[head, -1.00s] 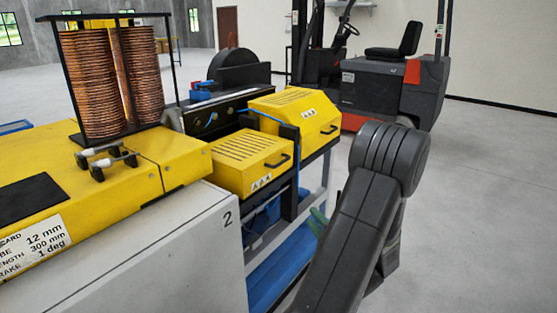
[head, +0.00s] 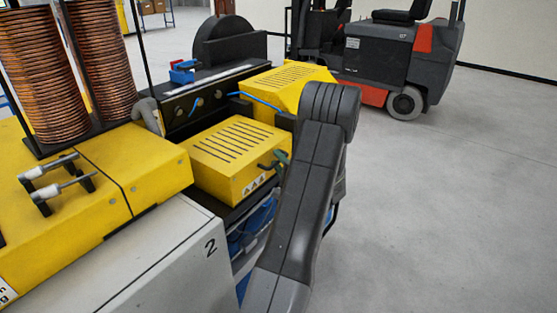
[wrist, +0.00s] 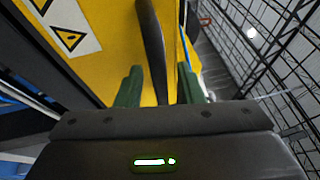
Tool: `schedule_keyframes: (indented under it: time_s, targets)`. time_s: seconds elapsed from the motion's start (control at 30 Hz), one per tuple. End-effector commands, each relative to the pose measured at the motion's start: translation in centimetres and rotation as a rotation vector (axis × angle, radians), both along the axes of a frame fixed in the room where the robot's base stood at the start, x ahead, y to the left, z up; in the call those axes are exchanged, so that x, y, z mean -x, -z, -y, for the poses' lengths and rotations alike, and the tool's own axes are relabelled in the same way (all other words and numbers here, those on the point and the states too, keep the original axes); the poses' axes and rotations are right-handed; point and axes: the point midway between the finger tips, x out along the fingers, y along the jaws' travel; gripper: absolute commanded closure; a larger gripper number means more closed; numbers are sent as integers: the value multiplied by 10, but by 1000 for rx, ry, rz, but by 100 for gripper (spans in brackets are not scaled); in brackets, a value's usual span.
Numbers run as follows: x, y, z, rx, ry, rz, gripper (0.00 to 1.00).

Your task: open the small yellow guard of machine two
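The small yellow guard (head: 225,155) with slots in its top sits down on machine two, just behind the white cabinet (head: 165,262) marked 2. Its front carries warning labels and a dark handle, largely covered by my gripper (head: 281,160) in the head view. In the wrist view the yellow guard face (wrist: 98,60) fills the upper left, and the black bar handle (wrist: 153,45) runs between the green fingers of my gripper (wrist: 161,86). The fingers stand apart on either side of the handle, with gaps visible; I see no clear contact.
A second yellow slotted guard (head: 288,83) stands just behind. Copper tube coils (head: 38,85) on a black rack and a larger yellow cover (head: 130,165) are at left. A forklift (head: 390,60) is at the back. The floor on the right is clear.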

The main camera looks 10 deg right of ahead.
Motion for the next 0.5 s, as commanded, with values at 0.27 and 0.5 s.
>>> schedule_keyframes:
  time_s: [0.27, 0.5]
  targets:
    - [0, 0, 0, 0, 1, 0, 74]
    - [0, 0, 0, 0, 1, 0, 100]
